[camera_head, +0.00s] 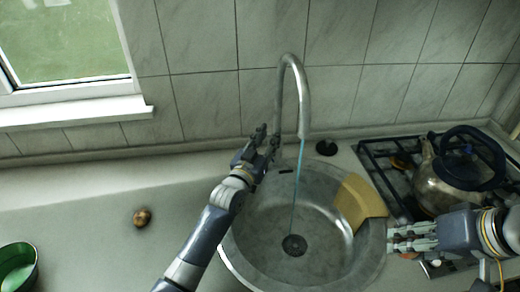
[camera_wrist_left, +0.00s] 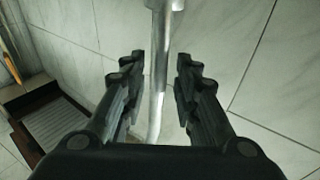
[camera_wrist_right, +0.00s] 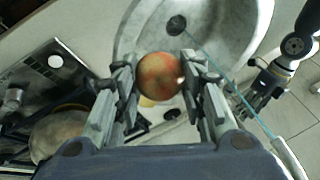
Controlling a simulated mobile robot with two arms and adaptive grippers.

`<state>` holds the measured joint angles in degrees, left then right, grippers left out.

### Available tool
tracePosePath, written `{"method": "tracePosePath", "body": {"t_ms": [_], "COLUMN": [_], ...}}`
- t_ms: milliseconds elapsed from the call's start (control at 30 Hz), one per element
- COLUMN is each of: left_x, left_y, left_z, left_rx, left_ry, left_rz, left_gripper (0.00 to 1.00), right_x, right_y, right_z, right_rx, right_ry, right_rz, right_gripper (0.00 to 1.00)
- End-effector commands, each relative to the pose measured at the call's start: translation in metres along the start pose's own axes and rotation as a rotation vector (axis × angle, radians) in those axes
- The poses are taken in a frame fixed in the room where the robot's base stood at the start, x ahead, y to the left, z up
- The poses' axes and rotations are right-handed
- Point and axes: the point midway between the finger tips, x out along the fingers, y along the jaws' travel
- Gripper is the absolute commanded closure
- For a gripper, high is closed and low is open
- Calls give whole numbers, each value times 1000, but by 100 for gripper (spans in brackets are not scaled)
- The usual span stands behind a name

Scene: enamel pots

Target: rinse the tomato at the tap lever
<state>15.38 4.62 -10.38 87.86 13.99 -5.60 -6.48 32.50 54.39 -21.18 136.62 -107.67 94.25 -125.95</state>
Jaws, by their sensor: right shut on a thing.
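The tomato (camera_wrist_right: 160,76) is red-orange and held between the fingertips of my right gripper (camera_wrist_right: 160,80), seen in the right wrist view. In the head view this gripper (camera_head: 390,238) is over the sink's right rim, with the tomato mostly or fully hidden. The tall chrome tap (camera_head: 303,90) arches over the sink, and a thin blue water stream (camera_head: 296,195) falls from its spout toward the drain. My left gripper (camera_head: 264,143) is open beside the tap column; in the left wrist view the column (camera_wrist_left: 158,85) shows between its fingers (camera_wrist_left: 160,85). I cannot make out the lever.
The round steel sink (camera_head: 260,255) holds a tan board or sponge (camera_head: 358,203) leaning at its right. A kettle (camera_head: 445,185) stands on the hob at right. A brown onion-like item (camera_head: 142,217) and a green pot (camera_head: 18,268) are on the left counter, otherwise clear.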

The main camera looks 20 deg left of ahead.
Motion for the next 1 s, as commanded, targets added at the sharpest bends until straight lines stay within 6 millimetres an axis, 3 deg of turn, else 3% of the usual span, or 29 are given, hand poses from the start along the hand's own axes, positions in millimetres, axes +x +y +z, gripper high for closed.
{"method": "tracePosePath", "body": {"t_ms": [400,600,1000], "left_x": [-73,-101,-114], "left_y": [0,0,0], "left_z": [1,0,0], "left_rx": [1,1,0], "left_ry": [-3,-1,-1], "left_rz": [-1,0,0], "left_gripper": [72,72,72], "right_x": [0,0,0], "right_y": [0,0,0], "right_z": [0,0,0], "right_rx": [0,0,0], "right_ry": [0,0,0], "right_rz": [0,0,0], "right_gripper": [87,87,87]}}
